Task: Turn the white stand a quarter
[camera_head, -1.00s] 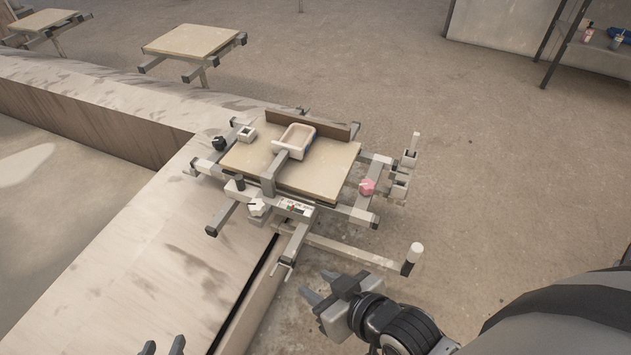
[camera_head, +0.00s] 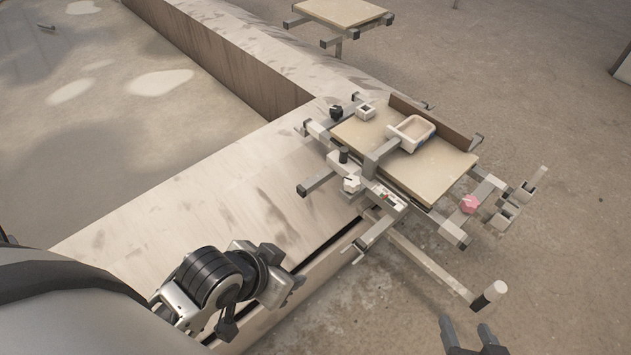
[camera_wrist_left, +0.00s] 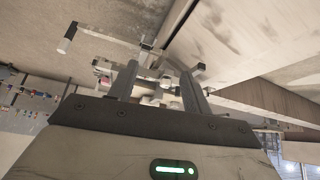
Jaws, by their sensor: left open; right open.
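The near stand has a tan board (camera_head: 380,150) on a grey metal frame. A long bar with a white-tipped upright handle (camera_head: 490,294) reaches out from its front; the handle also shows in the left wrist view (camera_wrist_left: 66,40). A white knob (camera_head: 351,184), a pink knob (camera_head: 469,204) and a black knob (camera_head: 336,111) sit around the frame. My left gripper (camera_head: 284,282) is open and empty, left of the handle and apart from the stand. Its spread fingers show in the left wrist view (camera_wrist_left: 160,70). My right gripper (camera_head: 468,335) is open below the handle, partly cut off.
A shallow white tray (camera_head: 412,133) rests on the board, before a brown upright strip (camera_head: 432,117). A pale wide ledge (camera_head: 215,190) runs along the left, with a pit beyond. Another tan-topped stand (camera_head: 340,12) is behind.

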